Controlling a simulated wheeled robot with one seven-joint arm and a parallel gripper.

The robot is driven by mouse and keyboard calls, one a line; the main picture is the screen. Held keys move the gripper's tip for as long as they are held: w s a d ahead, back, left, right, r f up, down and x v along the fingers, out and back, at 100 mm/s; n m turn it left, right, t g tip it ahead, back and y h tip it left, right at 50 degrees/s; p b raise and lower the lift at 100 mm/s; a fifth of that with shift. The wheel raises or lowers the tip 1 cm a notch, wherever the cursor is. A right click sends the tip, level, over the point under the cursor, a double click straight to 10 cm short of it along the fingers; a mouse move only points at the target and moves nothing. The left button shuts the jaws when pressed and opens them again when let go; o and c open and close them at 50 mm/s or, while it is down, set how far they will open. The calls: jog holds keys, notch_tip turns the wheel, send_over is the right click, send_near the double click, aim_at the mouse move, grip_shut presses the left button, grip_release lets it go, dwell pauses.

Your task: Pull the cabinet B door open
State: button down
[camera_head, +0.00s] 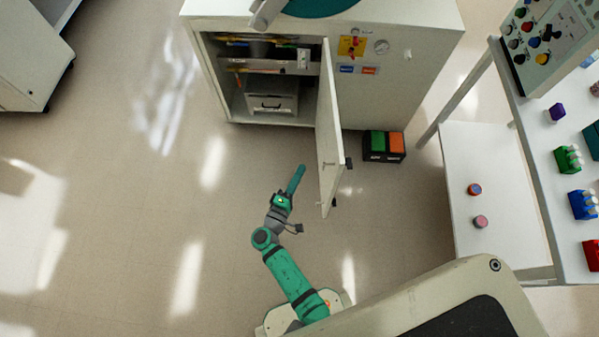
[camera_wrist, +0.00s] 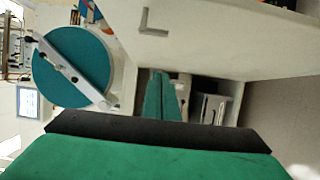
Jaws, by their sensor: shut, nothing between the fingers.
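The cabinet (camera_head: 400,75) stands at the top of the head view; I cannot read a letter on it. Its white door (camera_head: 328,135) is swung wide, hinged at the right of the opening and sticking out into the room. A dark handle (camera_head: 349,163) shows on its outer side. My gripper (camera_head: 299,170) is shut and empty, on the inner side of the door, left of it and apart from it, in front of the opening. In the wrist view my green fingers (camera_wrist: 160,95) point toward the cabinet interior, and the door's inner face (camera_wrist: 215,35) with a grey L-shaped piece spans the top.
Inside the cabinet are shelves and a grey drawer box (camera_head: 271,102). A green and orange bin (camera_head: 384,146) stands on the floor right of the door. A white table (camera_head: 490,190) is at the right. The floor left of my arm is clear.

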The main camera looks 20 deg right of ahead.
jog(key=v, duration=1.1)
jog(key=shift+w+a, duration=0.2)
jog(key=shift+a, duration=0.35)
